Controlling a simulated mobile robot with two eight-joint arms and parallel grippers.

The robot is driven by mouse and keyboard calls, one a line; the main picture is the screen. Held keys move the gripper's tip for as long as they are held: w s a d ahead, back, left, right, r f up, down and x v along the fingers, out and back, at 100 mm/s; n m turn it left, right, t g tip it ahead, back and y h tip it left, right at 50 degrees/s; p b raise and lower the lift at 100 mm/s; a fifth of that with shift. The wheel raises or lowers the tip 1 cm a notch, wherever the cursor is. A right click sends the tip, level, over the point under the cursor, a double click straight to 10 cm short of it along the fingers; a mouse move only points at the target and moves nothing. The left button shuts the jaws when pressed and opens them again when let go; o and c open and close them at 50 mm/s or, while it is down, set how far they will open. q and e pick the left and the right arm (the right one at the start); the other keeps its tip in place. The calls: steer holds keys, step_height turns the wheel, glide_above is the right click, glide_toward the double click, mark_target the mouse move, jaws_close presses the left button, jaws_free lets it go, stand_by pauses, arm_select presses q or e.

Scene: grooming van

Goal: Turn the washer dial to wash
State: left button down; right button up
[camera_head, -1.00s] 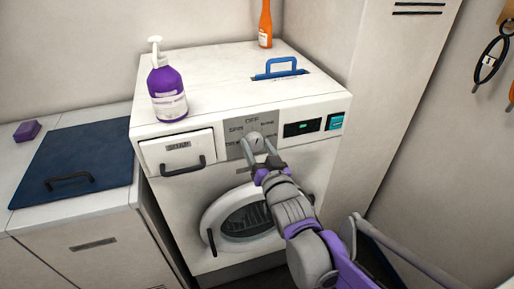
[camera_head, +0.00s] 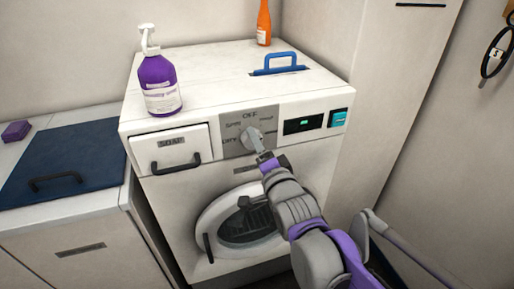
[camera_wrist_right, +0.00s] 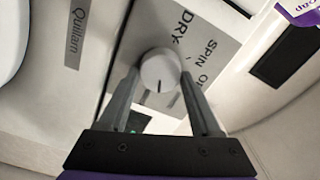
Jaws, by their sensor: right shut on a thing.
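The washer (camera_head: 225,190) is a white front-loader with a grey dial panel (camera_head: 229,147) on its upper front. The panel is marked OFF at top, SPIN and DRY on the left, and a partly unreadable label on the right. The round pale dial (camera_head: 248,134) also shows in the right wrist view (camera_wrist_right: 161,67), with a short dark mark pointing towards my gripper's palm. My right gripper (camera_head: 258,147) is shut on the dial, one finger on each side, as the right wrist view shows (camera_wrist_right: 160,77). My left gripper is out of view.
A soap drawer (camera_head: 172,147) is left of the panel and a small display (camera_head: 303,125) right of it. A purple pump bottle (camera_head: 159,83), an orange bottle (camera_head: 264,22) and a blue handle (camera_head: 278,62) are on top. A counter with a blue lid (camera_head: 68,165) stands left.

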steer(key=shift+f+m+b, duration=0.15)
steer(key=shift+m+b, duration=0.85)
steer(key=shift+m, duration=1)
steer(key=o, duration=1.4)
steer(key=p+v, duration=0.1)
steer(key=v, duration=1)
steer(key=shift+w, duration=0.1)
